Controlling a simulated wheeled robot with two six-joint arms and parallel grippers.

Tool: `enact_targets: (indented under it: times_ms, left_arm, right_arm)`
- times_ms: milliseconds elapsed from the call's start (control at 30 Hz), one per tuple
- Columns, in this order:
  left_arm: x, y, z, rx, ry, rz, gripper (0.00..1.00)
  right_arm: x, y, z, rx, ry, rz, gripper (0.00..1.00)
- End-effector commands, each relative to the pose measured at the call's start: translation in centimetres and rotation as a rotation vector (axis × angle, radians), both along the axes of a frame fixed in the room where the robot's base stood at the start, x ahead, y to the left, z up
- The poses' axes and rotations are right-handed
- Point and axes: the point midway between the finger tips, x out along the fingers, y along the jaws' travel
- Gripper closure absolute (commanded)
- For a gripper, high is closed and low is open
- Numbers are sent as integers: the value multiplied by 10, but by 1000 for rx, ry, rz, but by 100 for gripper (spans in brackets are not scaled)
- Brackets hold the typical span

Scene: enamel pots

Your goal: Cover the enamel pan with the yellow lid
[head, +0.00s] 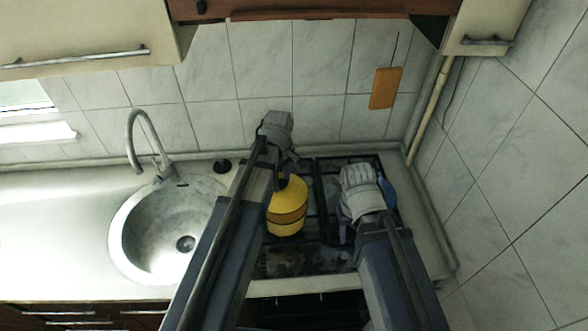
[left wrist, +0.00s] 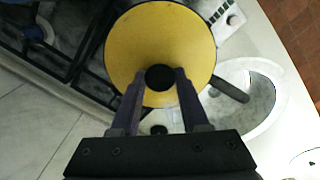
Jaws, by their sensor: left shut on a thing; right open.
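The yellow lid (left wrist: 150,35) fills the upper middle of the left wrist view as a round disc with a black knob (left wrist: 160,78). My left gripper (left wrist: 160,88) is shut on the knob. In the head view the lid (head: 288,191) is directly above the yellow enamel pan (head: 286,221) on the stove, with a dark line between them. I cannot tell whether they touch. The pan's dark handle (left wrist: 230,91) sticks out from under the lid towards the sink. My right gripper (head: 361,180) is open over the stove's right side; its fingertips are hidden.
A blue object (head: 388,190), partly hidden, is beside my right gripper on the stove. The round sink (head: 150,240) with its faucet (head: 140,130) is left of the stove. The tiled wall (head: 330,60) closes off the back. The counter (head: 50,220) left of the sink is clear.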

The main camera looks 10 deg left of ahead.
Motion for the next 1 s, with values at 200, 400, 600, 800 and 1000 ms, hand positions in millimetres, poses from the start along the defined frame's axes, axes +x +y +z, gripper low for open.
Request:
enact_targets:
  times_ms: [200,400,600,800,1000]
  left_arm:
    - [0,0,0,0,0,0,100]
    - [0,0,0,0,0,0,100]
    - [0,0,-3,0,0,0,100]
    - [0,0,-11,0,0,-1,100]
    - [0,0,-24,0,0,0,100]
  right_arm:
    - [0,0,0,0,0,0,50]
    - [0,0,0,0,0,0,50]
    - [0,0,-3,0,0,0,50]
    - [0,0,-12,0,0,0,50]
    - [0,0,-24,0,-1,-1,50]
